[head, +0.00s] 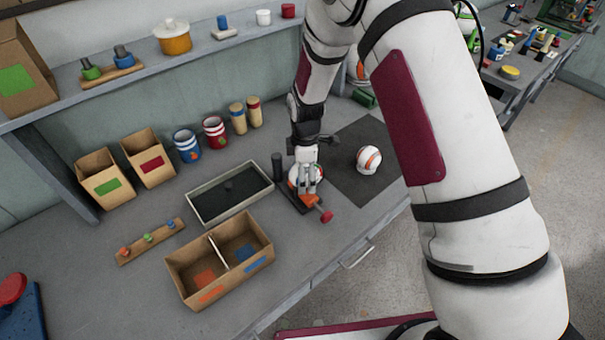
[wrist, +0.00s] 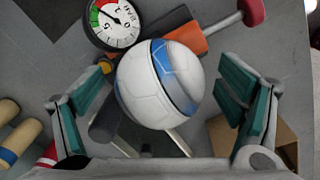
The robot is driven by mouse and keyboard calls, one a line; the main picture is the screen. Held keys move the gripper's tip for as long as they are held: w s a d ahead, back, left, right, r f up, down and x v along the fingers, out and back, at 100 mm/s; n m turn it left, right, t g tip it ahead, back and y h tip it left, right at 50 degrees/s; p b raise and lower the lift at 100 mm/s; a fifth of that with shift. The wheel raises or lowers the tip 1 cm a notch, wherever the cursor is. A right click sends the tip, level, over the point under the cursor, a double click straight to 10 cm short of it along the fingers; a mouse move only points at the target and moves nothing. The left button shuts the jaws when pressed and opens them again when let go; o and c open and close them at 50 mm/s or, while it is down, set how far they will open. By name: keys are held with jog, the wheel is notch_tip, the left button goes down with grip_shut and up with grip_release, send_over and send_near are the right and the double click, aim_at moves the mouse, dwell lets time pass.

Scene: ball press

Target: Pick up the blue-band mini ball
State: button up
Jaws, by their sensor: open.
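The blue-band mini ball (wrist: 158,85) is white with a blue band and fills the middle of the wrist view. It sits at the ball press (head: 308,200), which has a dial gauge (wrist: 111,24), orange parts and a red-knobbed handle (head: 327,216). In the head view my gripper (head: 306,180) hangs down over the ball and hides much of it. In the wrist view my gripper (wrist: 160,108) is open, its green-padded fingers on both sides of the ball with gaps between. A second ball, white with an orange band (head: 369,160), rests on the dark mat.
A shallow grey tray (head: 200,215) stands left of the press. A divided cardboard box (head: 190,288) with orange and blue labels is in front. Jars and small bins line the wall. The dark mat (head: 352,135) has free room around the orange-band ball.

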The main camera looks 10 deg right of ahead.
jog(key=shift+f, duration=0.25)
jog(key=c, duration=1.2)
jog(key=shift+c, duration=0.2)
